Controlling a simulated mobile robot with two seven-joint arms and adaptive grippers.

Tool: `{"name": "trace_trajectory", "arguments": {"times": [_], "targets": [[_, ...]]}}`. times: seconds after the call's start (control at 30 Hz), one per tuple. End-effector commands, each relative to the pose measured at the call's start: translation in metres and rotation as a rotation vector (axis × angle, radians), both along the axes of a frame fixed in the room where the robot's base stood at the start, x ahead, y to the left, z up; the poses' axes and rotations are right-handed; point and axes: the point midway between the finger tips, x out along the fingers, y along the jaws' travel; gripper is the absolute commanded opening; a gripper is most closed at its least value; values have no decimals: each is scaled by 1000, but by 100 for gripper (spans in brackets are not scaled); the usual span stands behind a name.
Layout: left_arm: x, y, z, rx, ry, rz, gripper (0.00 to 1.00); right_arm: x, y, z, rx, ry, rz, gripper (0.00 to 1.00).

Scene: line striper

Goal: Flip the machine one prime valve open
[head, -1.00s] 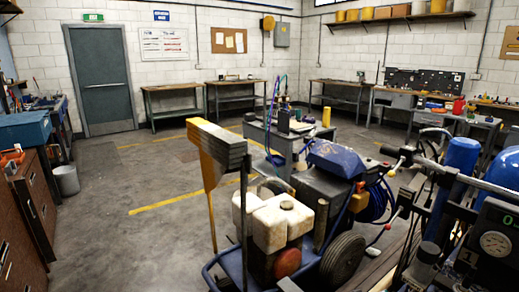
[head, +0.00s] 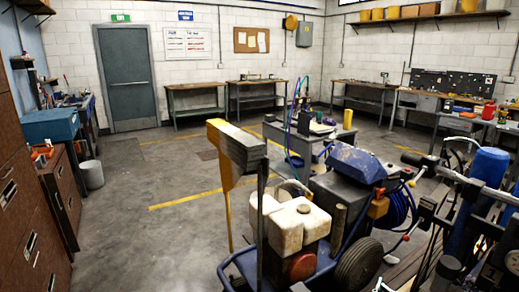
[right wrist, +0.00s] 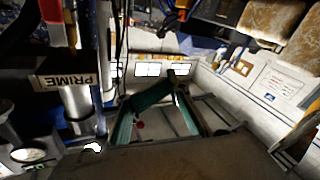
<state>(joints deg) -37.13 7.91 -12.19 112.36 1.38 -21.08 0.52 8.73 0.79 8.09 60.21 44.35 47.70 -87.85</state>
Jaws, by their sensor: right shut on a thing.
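Machine one, the line striper at the lower right of the head view, shows a round gauge (head: 513,262) and a blue cylinder (head: 487,168). My right gripper (head: 428,210) is among its dark fittings and is shut on a part there, which seems to be the prime valve; the lever itself is hard to make out. In the right wrist view a PRIME label (right wrist: 67,80) appears upside down beside a bright metal cylinder (right wrist: 78,108). A red-handled part (right wrist: 68,22) is at the top left. The valve's position cannot be read. My left gripper is not in view.
A second striper with white tanks (head: 290,222), a wheel (head: 358,264) and a blue cover (head: 355,160) stands just left of machine one. A grey table (head: 290,142) stands behind it. Brown drawers (head: 62,200) are at the left.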

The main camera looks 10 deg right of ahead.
Motion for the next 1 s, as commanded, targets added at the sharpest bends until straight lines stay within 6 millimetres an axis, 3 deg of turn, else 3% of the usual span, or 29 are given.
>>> {"name": "trace_trajectory", "arguments": {"times": [0.17, 0.27, 0.4, 0.5, 0.6, 0.73, 0.83, 1.0], "targets": [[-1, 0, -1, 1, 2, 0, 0, -25, 100, -11, 36, 24, 406, 0], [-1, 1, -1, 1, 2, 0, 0, -56, 159, -26, 97, 98, 595, 0], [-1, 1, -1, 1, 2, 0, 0, -118, 229, -51, 205, 250, 778, 0], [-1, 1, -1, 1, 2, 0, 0, -168, 265, -65, 284, 368, 848, 0], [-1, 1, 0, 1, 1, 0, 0, -211, 287, -72, 347, 470, 870, 0], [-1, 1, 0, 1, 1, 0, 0, -246, 300, -75, 399, 550, 864, 0], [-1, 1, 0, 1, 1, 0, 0, -258, 304, -75, 418, 576, 856, 0], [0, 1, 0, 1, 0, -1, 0, -260, 304, -75, 424, 580, 853, 0]]}}
